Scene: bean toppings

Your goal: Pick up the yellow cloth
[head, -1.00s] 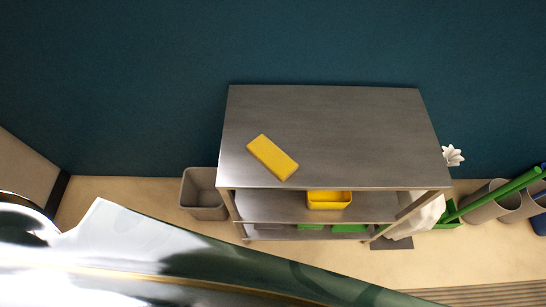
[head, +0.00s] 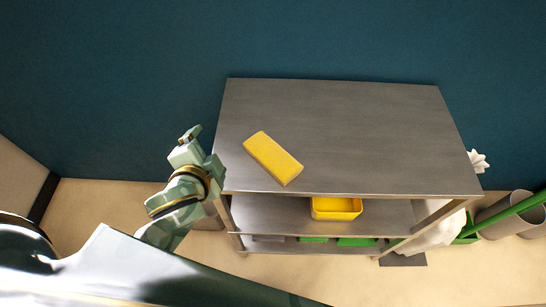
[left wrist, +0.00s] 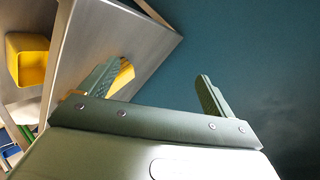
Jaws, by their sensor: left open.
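The yellow cloth (head: 273,158) lies flat as a slanted rectangular block on the top of the metal shelf table (head: 350,125), near its front left part. My left gripper (head: 193,144) is just off the table's left edge, left of the cloth and apart from it. In the left wrist view my left gripper (left wrist: 157,78) is open with nothing between its fingers. The cloth (left wrist: 123,76) shows there partly hidden behind the left finger. My right gripper is in neither view.
A yellow bin (head: 336,208) stands on the shelf below the tabletop; it also shows in the left wrist view (left wrist: 30,62). A grey bin (head: 212,221) is partly hidden behind my arm. Grey cylinders (head: 505,212) and a green bar stand at right. The rest of the tabletop is clear.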

